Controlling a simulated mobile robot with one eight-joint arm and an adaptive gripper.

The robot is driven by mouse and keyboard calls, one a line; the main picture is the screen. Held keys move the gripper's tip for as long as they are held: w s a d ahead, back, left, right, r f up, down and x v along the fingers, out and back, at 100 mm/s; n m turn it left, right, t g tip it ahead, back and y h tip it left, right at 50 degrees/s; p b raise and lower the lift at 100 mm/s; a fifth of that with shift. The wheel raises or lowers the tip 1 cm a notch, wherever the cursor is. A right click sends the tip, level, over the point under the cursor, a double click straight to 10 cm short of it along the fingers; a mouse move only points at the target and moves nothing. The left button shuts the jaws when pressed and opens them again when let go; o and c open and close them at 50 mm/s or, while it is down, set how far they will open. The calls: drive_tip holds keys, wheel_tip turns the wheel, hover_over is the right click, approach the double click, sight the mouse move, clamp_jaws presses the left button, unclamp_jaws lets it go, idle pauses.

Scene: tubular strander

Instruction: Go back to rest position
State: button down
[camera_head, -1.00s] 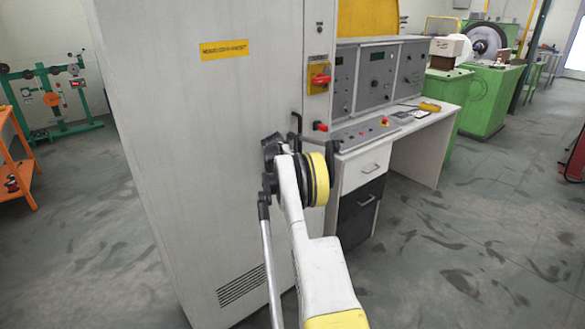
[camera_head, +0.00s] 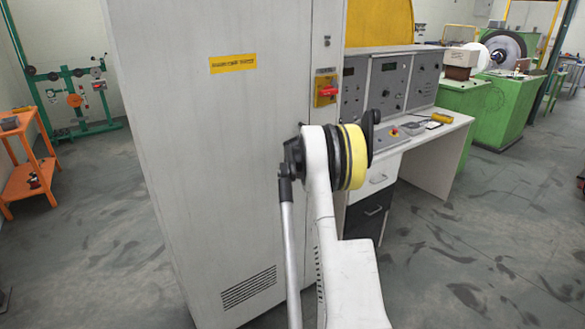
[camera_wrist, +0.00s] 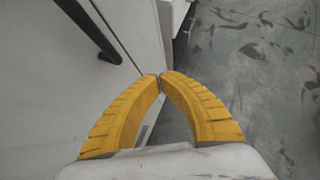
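My gripper (camera_wrist: 160,76) shows in the wrist view with its two yellow ribbed fingers curved together and their tips meeting. Nothing shows between the tips. It points down past the edge of a light grey cabinet, with the floor below on the right. In the head view my white arm with a yellow and black joint stands in front of the cabinet (camera_head: 210,150). My gripper is hidden in that view.
A red switch (camera_head: 327,91) sits on the cabinet's side. A black handle (camera_wrist: 88,30) shows close to my gripper. A control desk (camera_head: 450,125) with drawers stands behind my arm. An orange shelf (camera_head: 28,175) stands at left. Open floor lies at right.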

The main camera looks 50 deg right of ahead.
drive_tip(key=shift+r, duration=0.1)
drive_tip(key=w+a+r+m+t+y, duration=0.1)
drive_tip(key=a+r+m, duration=0.1)
drive_tip(key=a+r, duration=0.35)
drive_tip(key=w+a+r+m, duration=0.1)
drive_tip(key=a+r+m, duration=0.1)
drive_tip(key=a, duration=0.6)
drive_tip(key=w+a+r+m+t+y, duration=0.1)
drive_tip(key=a+r, duration=0.2)
drive_tip(key=a, duration=0.4)
drive_tip(key=s+a+r+m+t+y, duration=0.1)
drive_tip(key=s+a+r+m, duration=0.15)
drive_tip(key=a, duration=0.65)
drive_tip(key=s+a+r+m+y, duration=0.1)
drive_tip(key=s+a+r+m, duration=0.15)
drive_tip(key=a, duration=0.55)
drive_tip(key=s+a+f+m+y, duration=0.2)
drive_tip(key=s+a+m, duration=0.3)
drive_tip(key=s+a, duration=0.5)
drive_tip(key=s+a+f+m+t+y, duration=0.1)
drive_tip(key=s+a+f+m, duration=0.3)
drive_tip(key=s+a, duration=0.6)
drive_tip(key=a+m+y, duration=0.1)
drive_tip(key=a+m, duration=0.1)
drive_tip(key=a, duration=0.4)
drive_tip(key=shift+s+a+f+m+b, duration=0.15)
drive_tip(key=shift+s+a+m+b, duration=0.1)
drive_tip(key=shift+a+m+b, duration=0.1)
drive_tip(key=shift+t, duration=0.3)
